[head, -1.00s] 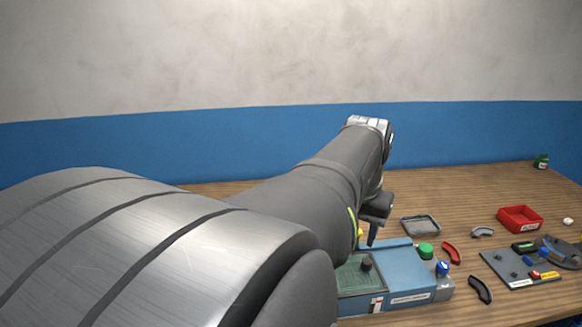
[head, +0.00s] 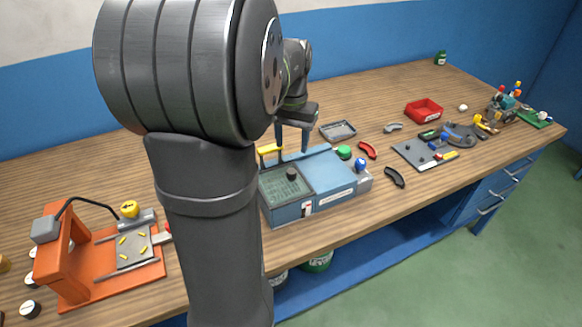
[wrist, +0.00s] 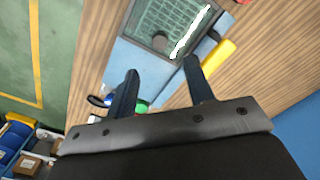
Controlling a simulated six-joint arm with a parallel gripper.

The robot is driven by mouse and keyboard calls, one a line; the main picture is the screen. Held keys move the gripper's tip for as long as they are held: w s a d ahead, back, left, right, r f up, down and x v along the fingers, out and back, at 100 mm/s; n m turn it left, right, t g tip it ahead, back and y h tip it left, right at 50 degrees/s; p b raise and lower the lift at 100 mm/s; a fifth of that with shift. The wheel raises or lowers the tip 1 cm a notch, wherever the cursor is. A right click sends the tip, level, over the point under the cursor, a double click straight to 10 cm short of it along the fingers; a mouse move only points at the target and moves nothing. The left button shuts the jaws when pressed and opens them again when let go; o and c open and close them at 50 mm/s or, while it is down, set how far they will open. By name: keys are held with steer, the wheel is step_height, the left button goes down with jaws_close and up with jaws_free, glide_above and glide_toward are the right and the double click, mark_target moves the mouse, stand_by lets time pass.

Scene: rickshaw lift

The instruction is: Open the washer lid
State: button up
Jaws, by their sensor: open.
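The washer (head: 328,188) is a blue box on the table. Its lid (head: 272,187) is a greenish see-through panel with a black knob (head: 291,174), lying flat and closed on the left part. My gripper (head: 292,150) is open and empty, pointing down at the washer's back edge, behind the lid and apart from the knob. In the wrist view the lid (wrist: 170,18) lies beyond the fingertips of my gripper (wrist: 161,66). A yellow handle (head: 268,150) stands behind the lid; it also shows beside one finger in the wrist view (wrist: 218,58).
A green button (head: 344,152) and a blue knob (head: 361,165) sit at the washer's right. A grey tray (head: 338,130), a red bin (head: 424,109) and a tool board (head: 415,154) lie to the right. An orange fixture (head: 70,255) stands at left. Bare table lies behind.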

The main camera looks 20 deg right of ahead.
mark_target(292, 171)
step_height(292, 171, down, 10)
steer(key=shift+r, duration=0.2)
steer(key=shift+c, duration=0.5)
jaws_close()
steer(key=d, duration=1.3)
steer(key=shift+d+r, duration=0.1)
steer(key=shift+d, duration=0.05)
